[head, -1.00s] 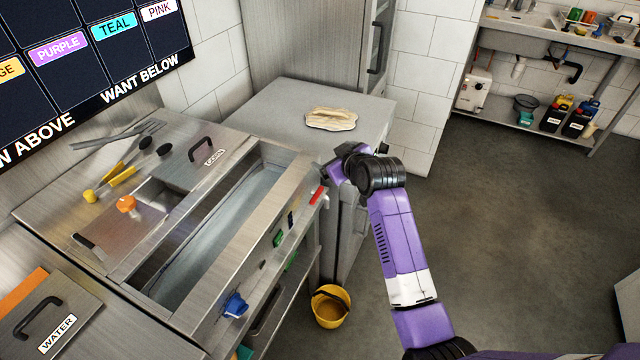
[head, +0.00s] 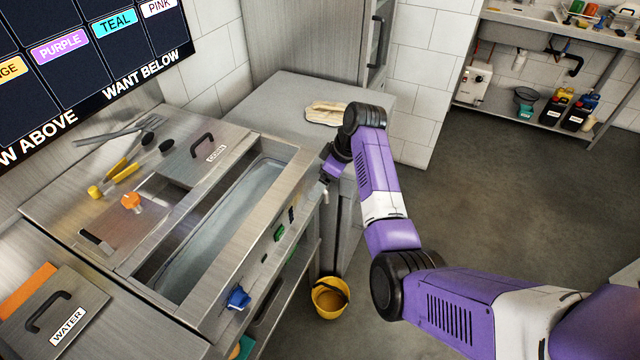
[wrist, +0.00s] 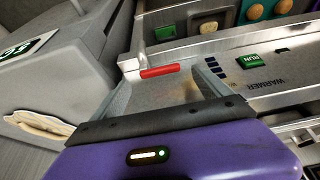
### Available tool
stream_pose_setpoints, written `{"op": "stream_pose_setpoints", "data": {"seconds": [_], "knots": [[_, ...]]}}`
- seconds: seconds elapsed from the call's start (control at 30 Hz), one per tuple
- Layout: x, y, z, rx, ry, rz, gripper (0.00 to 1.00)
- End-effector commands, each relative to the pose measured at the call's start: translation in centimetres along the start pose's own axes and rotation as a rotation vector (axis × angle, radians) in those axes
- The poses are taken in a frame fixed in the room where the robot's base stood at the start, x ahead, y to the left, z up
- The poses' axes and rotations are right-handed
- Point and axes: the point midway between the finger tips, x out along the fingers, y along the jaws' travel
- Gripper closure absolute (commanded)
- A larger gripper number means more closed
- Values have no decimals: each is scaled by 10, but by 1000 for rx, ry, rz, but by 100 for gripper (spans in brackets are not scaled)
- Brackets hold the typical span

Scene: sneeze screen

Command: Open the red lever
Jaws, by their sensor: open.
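The red lever (wrist: 159,71) shows in the wrist view as a short red bar at the edge of the steel warmer panel (wrist: 290,99). My gripper (wrist: 166,68) is open, with one finger to each side of the lever in that view. I cannot tell whether a finger touches it. In the head view my gripper (head: 325,186) is at the far right corner of the warmer front, and it hides the lever there.
The steel warmer has an open well (head: 225,230) and a blue knob (head: 238,298) on its front. A yellow bucket (head: 330,298) stands on the floor below. A grey cabinet with a cream cloth-like item (head: 325,113) stands behind. Floor at right is open.

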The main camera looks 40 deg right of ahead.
Motion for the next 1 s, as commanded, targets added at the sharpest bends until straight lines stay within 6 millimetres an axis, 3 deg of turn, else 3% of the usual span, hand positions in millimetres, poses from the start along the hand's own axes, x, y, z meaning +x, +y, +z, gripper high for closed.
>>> {"op": "stream_pose_setpoints", "data": {"seconds": [0.23,0.57,0.87,1.0], "knots": [[26,0,0,1,0,0,12],[29,0,0,0,1,2,12],[29,0,0,1,1,2,71],[29,0,0,-2,1,0,74]]}}
